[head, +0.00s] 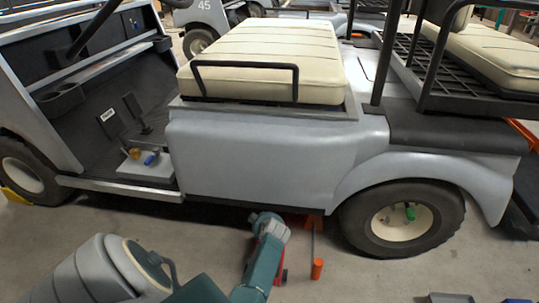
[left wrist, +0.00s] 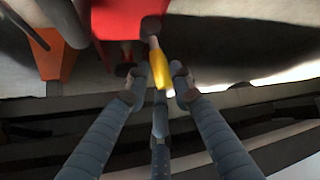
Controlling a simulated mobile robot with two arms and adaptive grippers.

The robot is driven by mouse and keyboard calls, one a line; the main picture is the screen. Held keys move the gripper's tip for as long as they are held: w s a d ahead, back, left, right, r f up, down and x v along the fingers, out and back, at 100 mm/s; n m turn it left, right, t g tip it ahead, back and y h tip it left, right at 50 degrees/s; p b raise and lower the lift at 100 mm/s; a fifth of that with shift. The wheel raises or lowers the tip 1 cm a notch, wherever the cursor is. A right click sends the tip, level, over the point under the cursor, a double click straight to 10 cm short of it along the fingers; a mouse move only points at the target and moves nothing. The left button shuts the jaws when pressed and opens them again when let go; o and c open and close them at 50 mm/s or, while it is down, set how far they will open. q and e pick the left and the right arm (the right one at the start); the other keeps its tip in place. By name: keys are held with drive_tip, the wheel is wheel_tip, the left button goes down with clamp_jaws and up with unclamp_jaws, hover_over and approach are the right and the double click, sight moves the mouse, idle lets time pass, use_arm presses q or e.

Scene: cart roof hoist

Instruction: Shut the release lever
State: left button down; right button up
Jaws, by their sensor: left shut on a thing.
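The release lever (left wrist: 159,68) shows in the left wrist view as a short yellow handle on a dark pivot. It comes out from a red body (left wrist: 125,18) at the top. My left gripper (left wrist: 158,82) has its fingers closed around the yellow handle, with a fingertip on each side and one finger below. In the head view my left arm reaches to the cart's lower side edge, and the lever is hidden there. A bit of red (head: 282,275) shows just right of the arm. My right gripper is not in view.
A grey cart (head: 262,157) with a cream seat (head: 265,62) stands above my left arm. Its wheel (head: 402,222) is to the right. An orange-ended rod (head: 317,268) stands close to the arm. The floor in front of the wheel is open.

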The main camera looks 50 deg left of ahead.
use_arm(q)
drive_tip(key=shift+w+y+b, duration=0.15)
drive_tip(key=shift+y+b, duration=0.15)
drive_tip(key=shift+b, duration=0.05)
idle(0.3)
drive_tip(key=c, duration=1.6)
unclamp_jaws()
drive_tip(key=shift+o, duration=0.2)
drive_tip(key=shift+d, duration=0.1)
drive_tip(key=v, duration=0.7)
drive_tip(key=shift+r, duration=0.2)
drive_tip(key=shift+d, duration=0.15)
